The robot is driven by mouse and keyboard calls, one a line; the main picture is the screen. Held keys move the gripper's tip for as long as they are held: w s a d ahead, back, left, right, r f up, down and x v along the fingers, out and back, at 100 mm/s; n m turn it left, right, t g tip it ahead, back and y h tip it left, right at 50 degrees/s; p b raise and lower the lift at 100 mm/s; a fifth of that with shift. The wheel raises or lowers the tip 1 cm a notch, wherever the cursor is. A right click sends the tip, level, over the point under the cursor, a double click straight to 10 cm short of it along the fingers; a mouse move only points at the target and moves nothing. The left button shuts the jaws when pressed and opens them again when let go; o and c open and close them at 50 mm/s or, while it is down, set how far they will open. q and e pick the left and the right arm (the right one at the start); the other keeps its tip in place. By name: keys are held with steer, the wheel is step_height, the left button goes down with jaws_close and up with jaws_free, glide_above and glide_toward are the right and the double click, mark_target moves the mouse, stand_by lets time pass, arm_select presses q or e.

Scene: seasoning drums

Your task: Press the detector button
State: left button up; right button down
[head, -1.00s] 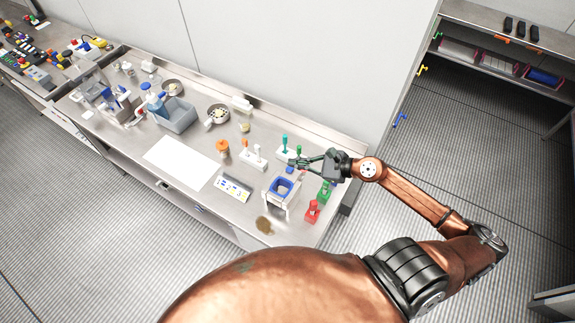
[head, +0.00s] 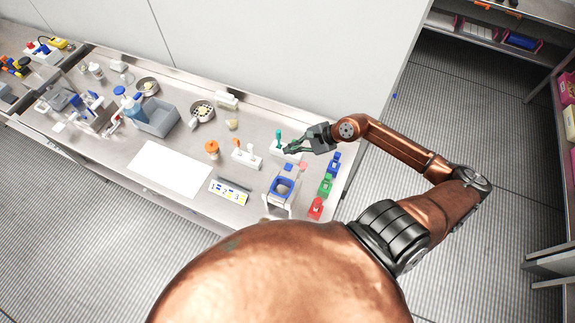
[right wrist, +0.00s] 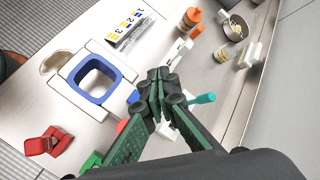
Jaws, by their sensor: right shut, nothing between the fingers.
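A white device with a blue square ring (head: 283,187), which looks like the detector, stands near the right end of the bench. It also shows in the right wrist view, where its blue ring (right wrist: 95,79) is at left. A small blue patch (right wrist: 133,97) and a pink-red patch (right wrist: 122,125) lie beside it, partly hidden by my fingers; I cannot tell which is the button. My right gripper (head: 287,150) is shut and empty, just behind the device and beside a teal-handled tool (head: 279,134). Its fingertips (right wrist: 157,75) touch each other. My left gripper is not in view.
Red (head: 315,208), green (head: 325,185) and blue (head: 334,162) pieces stand at the bench's right edge. An orange-capped bottle (head: 212,149), a numbered block (head: 229,191) and a white sheet (head: 169,169) lie to the left. A grey bin (head: 157,119) stands farther left.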

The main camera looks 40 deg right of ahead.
steer(key=b, duration=0.2)
glide_above(290, 167)
step_height(290, 167, down, 4)
steer(key=shift+f, duration=0.1)
step_height(290, 167, down, 4)
steer(key=b, duration=0.3)
steer(key=shift+f, duration=0.3)
arm_select(q)
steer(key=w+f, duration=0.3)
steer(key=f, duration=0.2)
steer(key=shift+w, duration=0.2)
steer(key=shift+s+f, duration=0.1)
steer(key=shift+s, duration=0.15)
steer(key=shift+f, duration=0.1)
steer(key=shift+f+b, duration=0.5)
steer(key=shift+b, duration=0.25)
arm_select(e)
steer(key=shift+f, duration=0.4)
